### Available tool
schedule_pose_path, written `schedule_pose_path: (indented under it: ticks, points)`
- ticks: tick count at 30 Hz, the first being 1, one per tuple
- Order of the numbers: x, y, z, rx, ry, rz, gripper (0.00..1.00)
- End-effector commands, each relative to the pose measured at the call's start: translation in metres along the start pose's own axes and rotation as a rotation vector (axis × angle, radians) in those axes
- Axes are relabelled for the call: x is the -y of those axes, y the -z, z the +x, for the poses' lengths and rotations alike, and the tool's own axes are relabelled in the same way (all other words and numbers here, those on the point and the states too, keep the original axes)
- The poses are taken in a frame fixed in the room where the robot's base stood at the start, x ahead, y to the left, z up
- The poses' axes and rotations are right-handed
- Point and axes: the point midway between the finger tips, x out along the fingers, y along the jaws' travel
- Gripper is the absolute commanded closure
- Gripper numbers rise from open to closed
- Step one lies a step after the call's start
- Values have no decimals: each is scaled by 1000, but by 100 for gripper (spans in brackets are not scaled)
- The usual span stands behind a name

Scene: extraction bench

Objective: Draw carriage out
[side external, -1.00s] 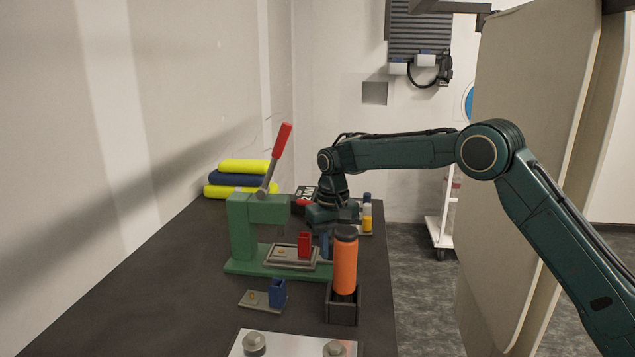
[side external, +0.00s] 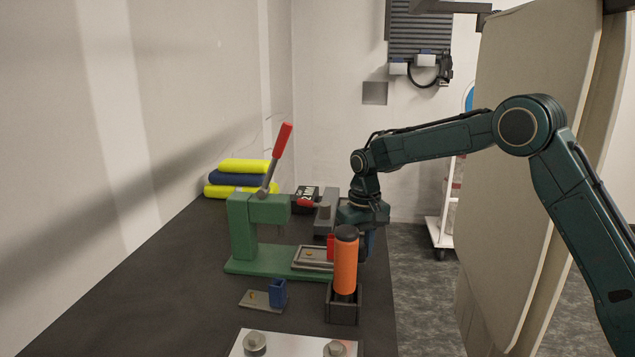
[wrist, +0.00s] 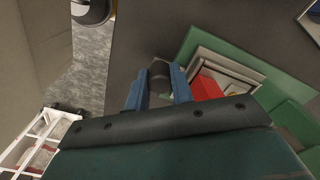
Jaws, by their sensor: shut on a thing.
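The carriage (side external: 312,258) is a flat grey tray with a raised rim, lying on the base of the green press (side external: 243,235). A red block (side external: 331,241) stands at the carriage's right end, partly behind an orange cylinder. In the wrist view the red block (wrist: 206,88) is just right of my fingers, with the tray rim (wrist: 232,66) around it. My gripper (wrist: 158,88) has its two blue fingers on either side of a dark grey handle (wrist: 159,70), and is shut on it. In the side view my gripper (side external: 368,240) is at the carriage's right end; its grip is partly hidden.
The orange cylinder (side external: 346,262) stands in a dark holder (side external: 342,311) in front of my gripper. A small grey plate (side external: 254,300) with a blue block (side external: 277,293) lies in front of the press. A grey stand (side external: 326,212) is behind. The bench's right edge is close to my gripper.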

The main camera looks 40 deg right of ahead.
Motion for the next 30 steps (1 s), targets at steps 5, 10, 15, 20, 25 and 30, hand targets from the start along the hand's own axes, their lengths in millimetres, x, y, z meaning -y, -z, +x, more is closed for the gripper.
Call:
schedule_pose_path:
  ticks: [5,10,15,20,25,30]
  points:
    - [-6,-2,-1,11,-5,13,75]
    - [-5,-2,-1,10,-5,12,55]
    - [-4,-2,0,9,-4,9,55]
    - [-3,-1,-2,7,-3,8,55]
    - [-3,-1,-12,5,-3,7,55]
    - [-3,-1,-33,4,-3,7,55]
